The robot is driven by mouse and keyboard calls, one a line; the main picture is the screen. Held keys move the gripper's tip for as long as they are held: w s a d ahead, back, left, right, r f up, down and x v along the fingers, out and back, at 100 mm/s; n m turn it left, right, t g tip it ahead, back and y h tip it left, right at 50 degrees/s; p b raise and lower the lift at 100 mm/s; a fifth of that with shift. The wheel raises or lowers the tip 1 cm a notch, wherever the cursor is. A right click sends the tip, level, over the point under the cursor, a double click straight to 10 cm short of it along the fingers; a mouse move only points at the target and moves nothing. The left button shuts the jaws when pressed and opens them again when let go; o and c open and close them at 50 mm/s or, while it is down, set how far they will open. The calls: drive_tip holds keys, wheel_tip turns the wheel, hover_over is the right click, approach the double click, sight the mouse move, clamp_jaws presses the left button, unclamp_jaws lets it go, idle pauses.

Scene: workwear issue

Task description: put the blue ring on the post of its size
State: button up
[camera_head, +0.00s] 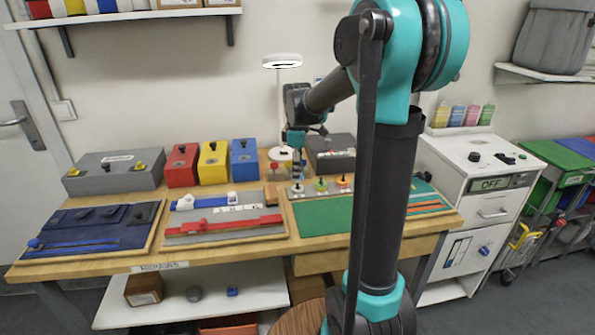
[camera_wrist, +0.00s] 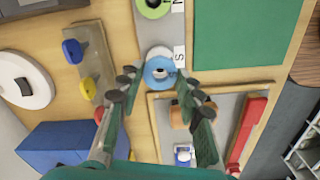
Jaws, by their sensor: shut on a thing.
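The blue ring (camera_wrist: 160,73) is between the fingertips of my gripper (camera_wrist: 157,84) in the wrist view. A small grey peg top shows in its hole, and a white round part shows just beyond it. I cannot tell how far down the ring sits. The grey post board (camera_wrist: 143,33) bears a label by the blue ring that reads S. A green ring (camera_wrist: 153,6) is at the neighbouring place. In the head view my gripper (camera_head: 297,178) points down over the board's left end. The green ring (camera_head: 321,184) and an orange ring (camera_head: 343,181) are to its right.
Red (camera_head: 181,166), yellow (camera_head: 213,163) and blue (camera_head: 245,160) boxes stand at the back of the bench. A tray with a red bar (camera_head: 225,229) lies front left of the gripper. A green mat (camera_head: 325,217) lies in front of the board. A lamp (camera_head: 281,62) stands behind.

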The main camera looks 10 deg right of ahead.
drive_tip(key=shift+f, duration=0.55)
idle(0.4)
drive_tip(key=o, duration=1.2)
drive_tip(key=shift+r, duration=3.5)
drive_tip(key=shift+s, duration=0.15)
